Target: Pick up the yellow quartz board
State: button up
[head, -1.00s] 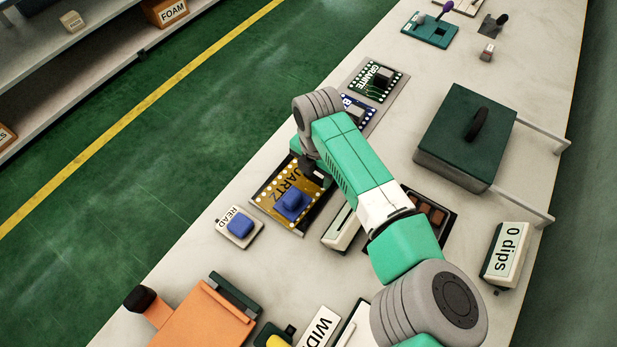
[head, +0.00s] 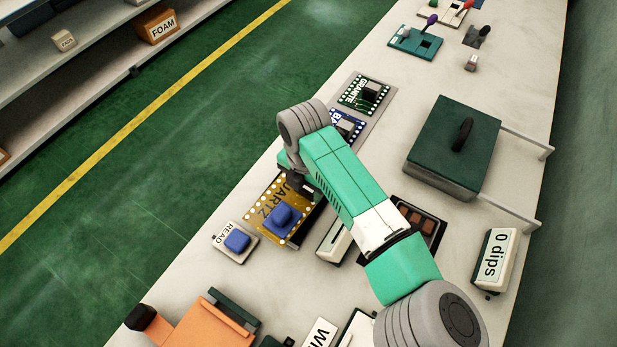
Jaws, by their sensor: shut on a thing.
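The yellow quartz board (head: 265,213) is a flat gold board with white dots along its edges, dark QUARTZ lettering and a blue block on it. It shows left of the middle in the head view. My gripper (head: 301,186) is at the board's upper right edge, shut on it. The fingertips are partly hidden by my wrist. The board appears a little raised, with part of a dark tray (head: 304,230) showing beyond its right edge.
A blue-button READ box (head: 234,242) stands close at the board's left. A green GRANITE board (head: 364,94) and a partly hidden blue board (head: 346,127) lie farther up the bench. A lidded dark green box (head: 455,140) and a "0 dips" display (head: 494,259) stand at the right.

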jog(key=s+a+p, duration=0.1)
jog(key=s, duration=0.3)
jog(key=s+a+r+p, duration=0.1)
jog(key=s+a, duration=0.1)
jog(key=s, duration=0.2)
jog(key=s+a+p, duration=0.1)
jog(key=s+a, duration=0.1)
jog(key=s, duration=0.3)
jog(key=shift+r, duration=0.2)
jog(key=shift+d, duration=0.1)
dwell(0.6)
